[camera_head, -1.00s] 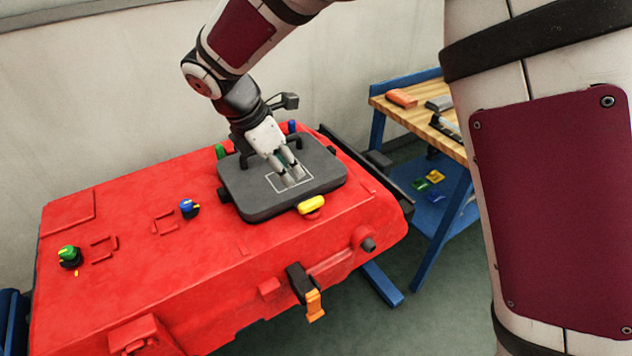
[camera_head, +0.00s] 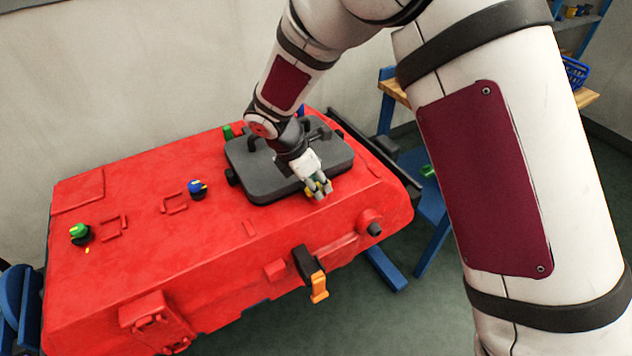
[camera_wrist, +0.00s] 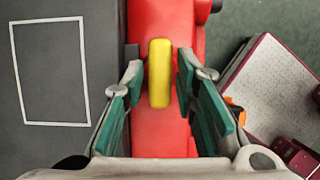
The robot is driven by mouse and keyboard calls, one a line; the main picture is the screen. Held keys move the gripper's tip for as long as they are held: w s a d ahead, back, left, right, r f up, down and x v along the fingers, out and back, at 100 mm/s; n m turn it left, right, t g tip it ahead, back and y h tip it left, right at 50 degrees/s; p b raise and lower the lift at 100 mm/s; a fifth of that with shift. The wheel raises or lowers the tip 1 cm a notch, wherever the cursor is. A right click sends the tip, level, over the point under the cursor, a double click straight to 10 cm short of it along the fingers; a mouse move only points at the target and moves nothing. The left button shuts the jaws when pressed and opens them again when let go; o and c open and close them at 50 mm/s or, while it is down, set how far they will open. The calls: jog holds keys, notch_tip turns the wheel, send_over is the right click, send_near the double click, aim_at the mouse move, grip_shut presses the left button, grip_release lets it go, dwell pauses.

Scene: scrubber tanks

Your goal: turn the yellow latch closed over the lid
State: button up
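The yellow latch (camera_wrist: 160,73) is a rounded bar on the red tank top just beside the edge of the dark grey lid. In the wrist view it lies along the lid's edge, not across it, between my two fingers. In the head view my fingers mostly hide it. The lid (camera_head: 265,185) sits flat on the tank and also shows at the left of the wrist view (camera_wrist: 60,140), with a pale rectangle outline. My gripper (camera_head: 320,190) is at the lid's front edge. In the wrist view its fingers (camera_wrist: 158,85) are open, with gaps on both sides of the latch.
The red tank (camera_head: 140,220) carries a blue knob (camera_head: 197,188) and a green knob (camera_head: 80,232) left of the lid. An orange-tipped black clasp (camera_head: 312,273) hangs on its front side.

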grip_shut()
jog(key=shift+n, duration=0.3)
jog(key=n, duration=0.2)
jog(key=n+t+y, duration=0.1)
jog(key=n, duration=0.1)
jog(key=shift+d+t, duration=0.15)
jog(key=shift+t, duration=0.15)
jog(key=n+y, duration=0.2)
jog(key=n, duration=0.2)
jog(key=shift+s+d+n, duration=0.1)
jog(key=shift+n, duration=0.3)
jog(key=n+y+p, duration=0.1)
jog(key=n, duration=0.1)
jog(key=n+y+p, duration=0.1)
jog(key=n+p, duration=0.1)
jog(key=n, duration=0.1)
jog(key=shift+s+d+r, duration=0.1)
jog(key=shift+d+r, duration=0.05)
jog(key=n+y+p, duration=0.1)
jog(key=n+p, duration=0.2)
jog(key=shift+p, duration=0.35)
jog(key=shift+n, duration=0.4)
